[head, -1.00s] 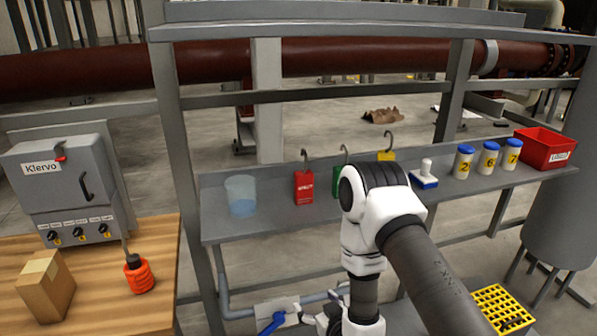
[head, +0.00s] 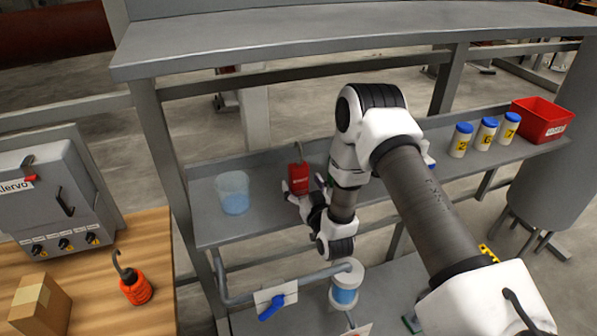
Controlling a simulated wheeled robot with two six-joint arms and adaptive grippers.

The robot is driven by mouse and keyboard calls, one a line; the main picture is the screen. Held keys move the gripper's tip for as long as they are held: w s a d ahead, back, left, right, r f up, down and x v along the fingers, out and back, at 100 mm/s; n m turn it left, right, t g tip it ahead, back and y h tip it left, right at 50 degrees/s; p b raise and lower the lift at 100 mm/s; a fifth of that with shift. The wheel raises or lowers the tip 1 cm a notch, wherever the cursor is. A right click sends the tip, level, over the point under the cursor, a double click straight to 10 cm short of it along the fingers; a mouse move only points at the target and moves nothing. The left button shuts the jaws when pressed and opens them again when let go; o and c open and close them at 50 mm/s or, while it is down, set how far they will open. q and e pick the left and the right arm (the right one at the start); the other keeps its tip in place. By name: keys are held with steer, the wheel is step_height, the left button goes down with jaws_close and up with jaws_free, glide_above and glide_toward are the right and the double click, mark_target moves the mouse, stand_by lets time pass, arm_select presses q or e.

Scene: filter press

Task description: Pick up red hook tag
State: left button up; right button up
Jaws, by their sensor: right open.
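The red hook tag (head: 298,174) stands on the grey shelf (head: 262,218), its hook pointing up. My right gripper (head: 303,190) is open at the tag, with light fingertips close to its lower part. I cannot tell whether the fingers touch it. The rest of my right arm crosses the view from the lower right. It hides the green and yellow hook tags. My left gripper is not in view.
A clear beaker with blue liquid (head: 233,192) stands left of the red tag. Several blue-capped jars, one here (head: 461,140), and a red bin (head: 540,121) stand to the right.

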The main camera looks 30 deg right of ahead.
mark_target(300, 182)
steer(key=w, duration=0.2)
steer(key=w+d+f, duration=0.1)
steer(key=w, duration=0.1)
steer(key=shift+s+r, duration=0.15)
steer(key=shift+s+a+r, duration=0.1)
steer(key=shift+s+r, duration=0.05)
steer(key=shift+c, duration=1.4)
steer(key=c, duration=1)
